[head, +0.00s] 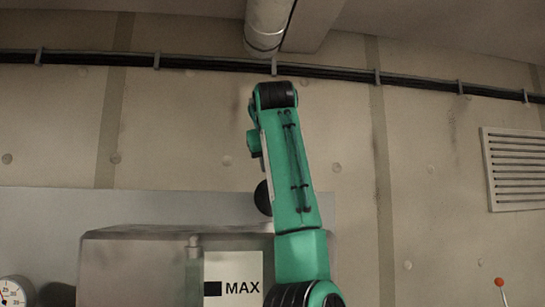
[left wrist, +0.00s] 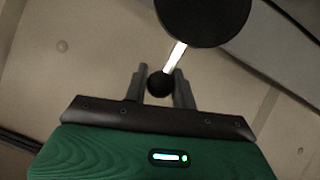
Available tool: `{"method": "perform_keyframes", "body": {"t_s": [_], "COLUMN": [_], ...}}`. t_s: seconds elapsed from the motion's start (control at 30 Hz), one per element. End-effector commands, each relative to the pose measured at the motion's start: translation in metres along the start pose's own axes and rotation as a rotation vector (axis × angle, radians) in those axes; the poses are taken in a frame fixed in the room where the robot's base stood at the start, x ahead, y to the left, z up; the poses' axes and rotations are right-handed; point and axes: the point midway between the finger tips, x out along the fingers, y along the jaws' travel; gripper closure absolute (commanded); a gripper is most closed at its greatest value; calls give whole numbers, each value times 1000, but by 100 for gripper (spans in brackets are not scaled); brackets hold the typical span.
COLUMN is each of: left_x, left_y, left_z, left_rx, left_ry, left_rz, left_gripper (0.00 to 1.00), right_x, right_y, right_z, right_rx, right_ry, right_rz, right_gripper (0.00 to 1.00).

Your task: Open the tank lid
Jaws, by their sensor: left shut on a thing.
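The tank (head: 130,265) is a grey, see-through box at the lower left of the head view, with a white "MAX" panel (head: 240,285) on its front. A black round part (head: 263,198) shows above it, partly hidden behind my green arm. In the left wrist view, my left gripper (left wrist: 160,75) is shut on a small black ball knob (left wrist: 160,85). A pale rod (left wrist: 175,57) runs from the knob to a large black disc (left wrist: 205,15). I cannot tell which part is the lid. My right gripper is out of view.
A thin pipe (head: 194,247) stands at the tank's front. A pressure gauge (head: 14,292) is at the far left and a red-tipped lever (head: 500,283) at the lower right. A wall vent (head: 518,168) and a ceiling pipe (head: 268,25) are farther off.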

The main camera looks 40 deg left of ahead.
Motion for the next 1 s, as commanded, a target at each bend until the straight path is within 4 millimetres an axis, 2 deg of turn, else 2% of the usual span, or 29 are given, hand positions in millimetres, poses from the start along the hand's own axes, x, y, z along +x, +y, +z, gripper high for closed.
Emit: {"method": "perform_keyframes", "body": {"t_s": [0.3,0.33,0.4,0.77,0.87,1.0], "left_x": [2,2,2,-3,-12,-36], "left_y": [0,0,0,0,0,0], "left_z": [2,2,2,1,2,3], "left_rx": [1,1,1,1,1,1], "left_ry": [-5,-5,-4,-1,1,1], "left_rz": [-3,-2,-2,0,1,3], "left_gripper": [100,68,54,54,54,54], "right_x": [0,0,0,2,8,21], "right_y": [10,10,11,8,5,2], "right_z": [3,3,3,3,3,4], "right_rx": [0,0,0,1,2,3], "right_ry": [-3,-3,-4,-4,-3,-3], "right_rz": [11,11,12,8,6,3], "right_gripper": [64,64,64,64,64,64]}}
